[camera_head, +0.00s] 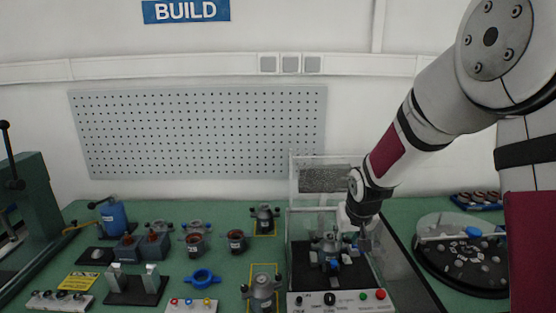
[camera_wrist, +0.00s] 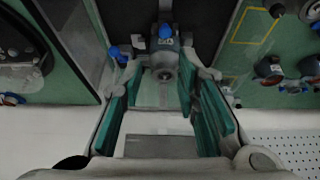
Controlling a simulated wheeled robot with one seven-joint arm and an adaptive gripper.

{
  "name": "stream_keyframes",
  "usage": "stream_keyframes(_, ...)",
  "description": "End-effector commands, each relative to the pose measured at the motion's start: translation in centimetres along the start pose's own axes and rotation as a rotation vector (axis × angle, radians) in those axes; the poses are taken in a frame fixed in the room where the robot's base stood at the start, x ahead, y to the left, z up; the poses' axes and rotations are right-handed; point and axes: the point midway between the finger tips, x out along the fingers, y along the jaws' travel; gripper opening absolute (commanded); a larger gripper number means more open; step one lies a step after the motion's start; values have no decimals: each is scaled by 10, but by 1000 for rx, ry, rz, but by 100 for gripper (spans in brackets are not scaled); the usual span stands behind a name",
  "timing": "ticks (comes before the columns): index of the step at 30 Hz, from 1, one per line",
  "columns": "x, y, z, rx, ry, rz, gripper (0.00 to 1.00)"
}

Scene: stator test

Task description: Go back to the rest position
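My gripper (camera_head: 362,232) hangs over the right rear part of the test station (camera_head: 300,297), just right of a grey stator unit with blue parts (camera_head: 328,247). In the wrist view my gripper (camera_wrist: 160,85) has its two green-padded fingers spread apart, with nothing held between them. The grey unit with a blue cap also shows there (camera_wrist: 163,65), just past the fingertips. A blue knob (camera_wrist: 114,51) is beside it, near the left finger. Whether a finger touches the unit I cannot tell.
A clear guard (camera_head: 310,175) stands at the back of the station. A round dark tray with small parts (camera_head: 465,270) is at the right. A pegboard (camera_head: 200,130) hangs behind.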

Motion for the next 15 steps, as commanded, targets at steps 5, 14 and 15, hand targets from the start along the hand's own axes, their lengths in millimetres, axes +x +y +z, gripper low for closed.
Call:
stream_keyframes(5,-81,4,13,0,13,14,29)
stream_keyframes(14,-190,8,67,6,19,21,29)
stream_keyframes(15,-203,8,76,7,20,20,29)
